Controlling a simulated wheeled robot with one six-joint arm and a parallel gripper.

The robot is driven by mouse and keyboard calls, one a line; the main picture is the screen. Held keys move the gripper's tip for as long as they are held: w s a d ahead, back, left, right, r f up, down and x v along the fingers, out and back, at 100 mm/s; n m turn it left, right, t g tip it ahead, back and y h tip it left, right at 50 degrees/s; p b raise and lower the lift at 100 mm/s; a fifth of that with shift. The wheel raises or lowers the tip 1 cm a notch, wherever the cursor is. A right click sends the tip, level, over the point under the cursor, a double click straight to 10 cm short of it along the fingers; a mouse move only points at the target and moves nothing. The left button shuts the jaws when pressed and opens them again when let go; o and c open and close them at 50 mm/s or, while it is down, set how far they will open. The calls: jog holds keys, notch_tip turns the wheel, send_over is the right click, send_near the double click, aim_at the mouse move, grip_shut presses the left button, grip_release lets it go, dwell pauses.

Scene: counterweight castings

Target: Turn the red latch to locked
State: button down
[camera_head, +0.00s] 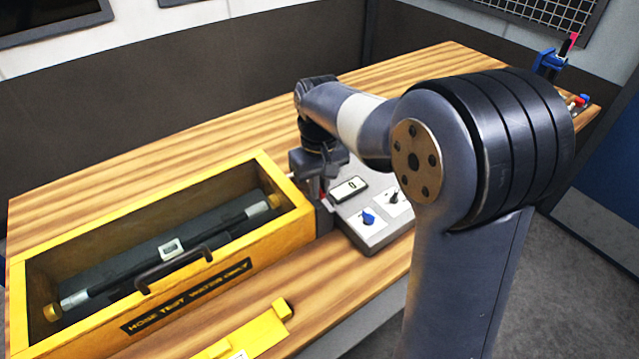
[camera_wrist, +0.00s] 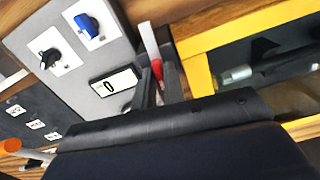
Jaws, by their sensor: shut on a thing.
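The red latch (camera_wrist: 157,70) shows in the wrist view as a small red piece between my fingers, with a pale flat bar beyond it. My gripper (camera_wrist: 159,84) is shut on it, beside the corner of the yellow box (camera_wrist: 196,66). In the head view my gripper (camera_head: 322,184) points down between the right end of the yellow box (camera_head: 285,232) and the grey control panel (camera_head: 372,232). Only a sliver of red shows there. My fingers hide much of the latch, so I cannot tell its exact turn.
The panel carries a blue knob (camera_head: 368,217), a black knob (camera_head: 393,196) and a small display (camera_head: 348,189). A hose with metal ends lies in the box. A yellow piece (camera_head: 262,330) lies at the table's front. The table's back left is clear.

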jog(key=m+p, duration=0.1)
jog(key=m, duration=0.3)
jog(key=shift+r, duration=0.1)
jog(key=m+p, duration=0.1)
jog(key=m, duration=0.3)
jog(key=shift+m, duration=0.4)
jog(key=m, duration=0.3)
jog(key=shift+m, duration=0.3)
jog(key=shift+m+p, duration=0.4)
jog(key=shift+m, duration=1.6)
jog(key=c, duration=1.5)
grip_release()
